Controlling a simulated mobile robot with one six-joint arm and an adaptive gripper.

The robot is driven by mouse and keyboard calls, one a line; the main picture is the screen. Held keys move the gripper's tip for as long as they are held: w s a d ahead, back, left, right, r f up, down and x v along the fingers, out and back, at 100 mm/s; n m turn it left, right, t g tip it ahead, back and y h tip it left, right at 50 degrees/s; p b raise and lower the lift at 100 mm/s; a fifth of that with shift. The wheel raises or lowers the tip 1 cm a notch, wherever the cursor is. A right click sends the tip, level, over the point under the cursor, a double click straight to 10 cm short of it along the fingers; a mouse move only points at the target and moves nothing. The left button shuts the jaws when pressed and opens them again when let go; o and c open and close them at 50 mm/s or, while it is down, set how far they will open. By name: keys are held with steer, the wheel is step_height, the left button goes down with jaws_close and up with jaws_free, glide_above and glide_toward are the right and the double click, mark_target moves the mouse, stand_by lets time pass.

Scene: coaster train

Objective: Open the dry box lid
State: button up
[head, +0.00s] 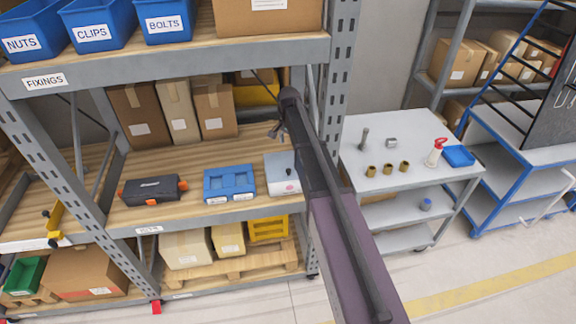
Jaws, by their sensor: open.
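No label reading dry box can be made out. A black case (152,190) with orange fittings lies shut at the left of that shelf. Which one is the dry box I cannot tell for sure. My gripper (275,134) is open and empty, above and behind the pale box, apart from it. My arm covers part of the box's right side.
A blue tray (230,184) with recesses sits between the two. Cardboard boxes (175,110) stand behind. The rack's right upright (339,70) and upper shelf (180,62) bound the space. A grey cart (400,180) with small parts stands to the right.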

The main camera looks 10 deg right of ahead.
mark_target(289, 170)
steer(key=shift+f, duration=0.1)
stand_by(0.4)
step_height(289, 170, down, 14)
steer(key=b, duration=1.4)
steer(key=shift+r, duration=0.2)
jaws_close()
stand_by(0.3)
